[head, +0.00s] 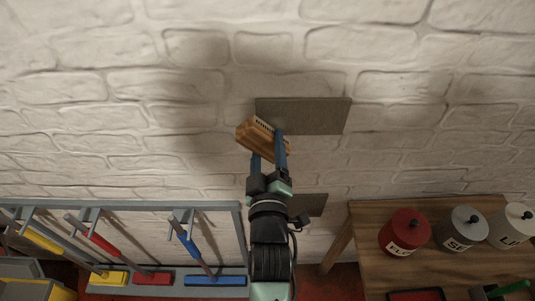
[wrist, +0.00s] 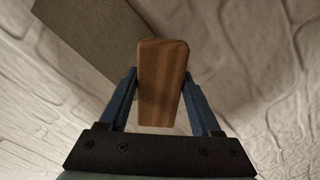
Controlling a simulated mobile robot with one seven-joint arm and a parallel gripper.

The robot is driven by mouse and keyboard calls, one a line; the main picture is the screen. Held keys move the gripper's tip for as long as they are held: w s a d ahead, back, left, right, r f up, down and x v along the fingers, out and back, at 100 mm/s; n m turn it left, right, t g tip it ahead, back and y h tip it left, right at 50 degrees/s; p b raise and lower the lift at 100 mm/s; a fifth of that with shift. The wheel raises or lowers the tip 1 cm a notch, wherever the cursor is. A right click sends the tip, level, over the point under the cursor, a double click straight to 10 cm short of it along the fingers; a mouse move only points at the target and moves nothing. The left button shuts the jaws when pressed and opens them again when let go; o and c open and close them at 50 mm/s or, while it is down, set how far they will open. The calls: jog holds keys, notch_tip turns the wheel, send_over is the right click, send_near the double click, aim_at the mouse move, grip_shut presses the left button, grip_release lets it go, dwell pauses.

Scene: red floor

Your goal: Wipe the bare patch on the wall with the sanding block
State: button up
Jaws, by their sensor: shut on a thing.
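The bare patch (head: 315,115) is a grey-brown rectangle on the wall, just right of and above the block. In the head view the block overlaps the patch's lower left corner. I cannot tell whether it touches the wall. In the wrist view the block (wrist: 162,85) stands between the two blue fingers, and the patch (wrist: 90,35) lies at the upper left.
A second grey-brown rectangle (head: 312,205) shows lower on the wall, partly behind my arm. A grey rack (head: 130,205) with coloured tools stands at lower left. A wooden table (head: 370,240) with red, grey and white canisters stands at lower right. The upper wall is clear.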

aim_at(285, 128)
jog(key=shift+w+b, duration=0.45)
jog(key=shift+w, duration=0.6)
dwell(0.6)
jog(key=shift+d, duration=0.1)
jog(key=d+b, duration=0.2)
jog(key=shift+f+b, duration=0.15)
jog(key=shift+b, duration=0.2)
jog(key=shift+s+d+b, duration=0.1)
jog(key=shift+d+b, duration=0.8)
jog(key=shift+b, duration=0.25)
jog(key=shift+r, duration=0.2)
